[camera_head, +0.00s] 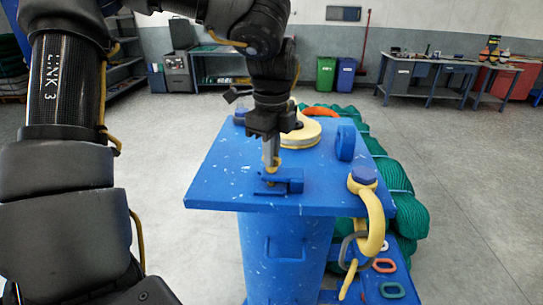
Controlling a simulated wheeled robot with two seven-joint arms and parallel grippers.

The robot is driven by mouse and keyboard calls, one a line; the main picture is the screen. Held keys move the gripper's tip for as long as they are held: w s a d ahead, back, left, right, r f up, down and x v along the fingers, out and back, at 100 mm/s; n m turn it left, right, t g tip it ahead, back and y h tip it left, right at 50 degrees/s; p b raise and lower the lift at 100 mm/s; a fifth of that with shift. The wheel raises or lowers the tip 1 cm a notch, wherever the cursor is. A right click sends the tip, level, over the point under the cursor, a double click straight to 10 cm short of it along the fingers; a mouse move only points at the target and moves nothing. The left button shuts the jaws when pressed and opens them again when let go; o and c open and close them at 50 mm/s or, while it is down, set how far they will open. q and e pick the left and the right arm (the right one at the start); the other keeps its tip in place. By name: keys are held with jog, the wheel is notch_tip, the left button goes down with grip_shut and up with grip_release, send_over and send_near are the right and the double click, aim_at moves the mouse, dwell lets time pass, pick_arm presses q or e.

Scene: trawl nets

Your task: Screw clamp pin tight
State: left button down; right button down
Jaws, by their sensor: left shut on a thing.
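My left gripper (270,158) points down over the front of a blue table-like stand (225,180). It is shut on a small yellow piece, seemingly the clamp pin (272,168), which shows just below the fingertips. The pin stands about upright over a small blue clamp block (287,185) on the stand's top. The fingers hide most of the pin, and I cannot tell how deep it sits in the block. My right gripper is not in view.
A yellow ring-shaped part (301,134) lies behind the gripper. A blue upright lug (345,143) stands at right, and a large yellow shackle (375,215) hangs at the right edge. Green netting (402,205) lies behind. Coloured links (392,290) lie low at right.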

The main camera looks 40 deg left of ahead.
pick_arm(q)
jog(key=m, duration=0.5)
jog(key=shift+r+m, duration=0.1)
jog(key=shift+m, duration=0.2)
jog(key=m, duration=0.6)
jog(key=shift+w+r+p, duration=0.1)
jog(key=shift+p, duration=0.25)
jog(key=m+p, duration=0.1)
jog(key=m, duration=0.5)
jog(key=shift+m, duration=0.3)
jog(key=m+p, duration=0.1)
jog(key=m, duration=0.5)
jog(key=m+p, duration=0.1)
jog(key=m, duration=0.5)
jog(key=shift+m, duration=0.4)
jog(key=m, duration=0.6)
jog(key=shift+p, duration=0.35)
jog(key=m, duration=0.5)
jog(key=shift+m+p, duration=0.3)
jog(key=m, duration=0.5)
jog(key=shift+m, duration=0.4)
